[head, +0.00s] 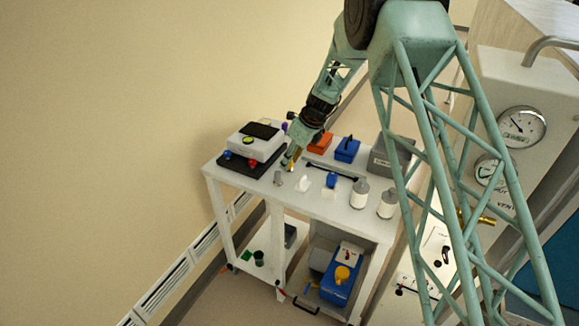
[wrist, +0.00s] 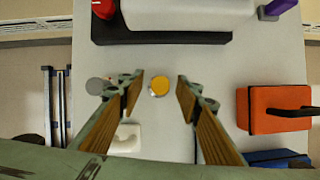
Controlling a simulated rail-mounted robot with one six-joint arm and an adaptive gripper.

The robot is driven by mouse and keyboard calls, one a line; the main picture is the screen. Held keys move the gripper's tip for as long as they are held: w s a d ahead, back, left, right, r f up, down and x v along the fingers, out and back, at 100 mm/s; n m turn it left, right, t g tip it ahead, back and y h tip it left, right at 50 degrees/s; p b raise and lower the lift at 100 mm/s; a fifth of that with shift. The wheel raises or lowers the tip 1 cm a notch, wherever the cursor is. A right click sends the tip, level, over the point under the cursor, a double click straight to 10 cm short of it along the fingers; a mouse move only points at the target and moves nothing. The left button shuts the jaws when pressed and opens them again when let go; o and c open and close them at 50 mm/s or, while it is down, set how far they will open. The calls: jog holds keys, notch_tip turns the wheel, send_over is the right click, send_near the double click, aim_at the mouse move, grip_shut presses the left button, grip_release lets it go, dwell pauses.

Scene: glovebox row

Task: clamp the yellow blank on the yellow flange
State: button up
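A round yellow disc, which looks like the yellow blank (wrist: 160,84), shows in the wrist view on the white cart top. It lies between the two fingers of my gripper (wrist: 157,90) as seen from above, with clear gaps on both sides. My gripper is open and empty. In the head view my gripper (head: 290,159) points down over the left part of the cart top, and the blank is not clear there. A yellow brass fitting (head: 478,218) shows behind my arm's lattice at the right; I cannot tell if it is the yellow flange.
A grey disc (wrist: 97,86) and a white clamp-like piece (wrist: 125,139) lie near the blank. A dark-based white device (head: 256,144) stands at the cart's left, orange (head: 320,142) and blue (head: 347,149) boxes behind. Two white-grey jars (head: 360,194) stand at the right.

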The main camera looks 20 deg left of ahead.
jog(key=shift+a+f, duration=0.1)
jog(key=shift+f, duration=0.25)
dwell(0.3)
jog(key=c, duration=1)
